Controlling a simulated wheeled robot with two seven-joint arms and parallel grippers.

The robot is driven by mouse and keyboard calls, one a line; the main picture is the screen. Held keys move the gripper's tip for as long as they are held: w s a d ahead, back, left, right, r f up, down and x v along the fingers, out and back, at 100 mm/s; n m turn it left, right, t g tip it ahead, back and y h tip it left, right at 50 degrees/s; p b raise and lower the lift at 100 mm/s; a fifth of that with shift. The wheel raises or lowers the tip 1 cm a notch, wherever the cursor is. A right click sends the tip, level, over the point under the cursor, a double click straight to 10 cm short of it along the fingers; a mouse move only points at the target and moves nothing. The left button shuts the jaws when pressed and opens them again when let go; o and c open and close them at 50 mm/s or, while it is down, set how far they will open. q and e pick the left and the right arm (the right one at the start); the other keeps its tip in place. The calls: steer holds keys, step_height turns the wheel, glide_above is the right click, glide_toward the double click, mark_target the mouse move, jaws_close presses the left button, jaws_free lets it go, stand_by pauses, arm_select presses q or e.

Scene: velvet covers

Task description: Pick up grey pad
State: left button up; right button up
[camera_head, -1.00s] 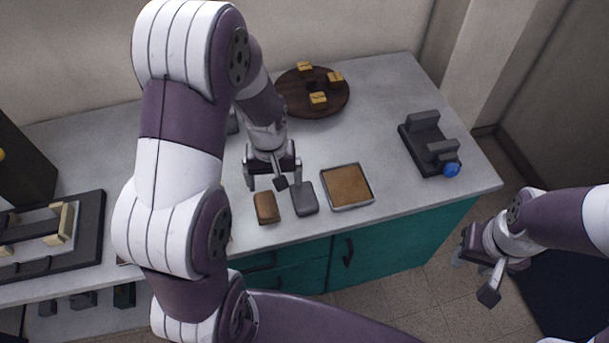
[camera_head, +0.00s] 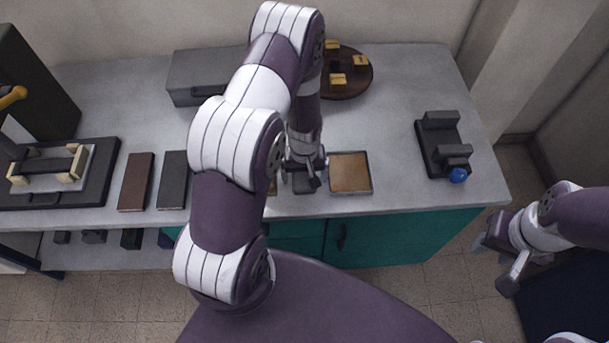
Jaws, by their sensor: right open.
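The grey pad (camera_head: 304,186) lies near the front edge of the grey counter, partly hidden under my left gripper. My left gripper (camera_head: 306,172) points down right at the pad. Its fingers are small and partly covered by my arm, so I cannot tell whether they are closed on it. A brown pad (camera_head: 272,187) sits just left, mostly hidden by my arm. A square tray with a tan surface (camera_head: 350,173) is just right of the grey pad. My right gripper (camera_head: 496,262) is open and empty, off the counter's right side above the floor.
A round dark board (camera_head: 350,85) with yellow blocks stands at the back. A dark device with a blue knob (camera_head: 443,148) is at the right. A grey case (camera_head: 200,76), brown (camera_head: 136,182) and dark (camera_head: 173,180) flat covers lie left. The counter between tray and device is clear.

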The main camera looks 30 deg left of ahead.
mark_target(304, 174)
arm_select(q)
steer(key=shift+s+a, duration=0.1)
steer(key=c, duration=0.9)
steer(key=shift+r, duration=0.55)
step_height(304, 174, up, 3)
steer(key=shift+f+b, duration=0.1)
steer(key=shift+b, duration=0.25)
steer(key=s+d+r, duration=0.2)
steer(key=s, duration=0.1)
steer(key=s+d+r, duration=0.2)
steer(key=s, duration=0.1)
steer(key=s+d+r, duration=0.3)
steer(key=shift+s+r+b, duration=0.1)
steer(key=shift+s+b, duration=0.05)
steer(key=shift+b, duration=0.25)
steer(key=o, duration=0.5)
steer(key=c, duration=0.4)
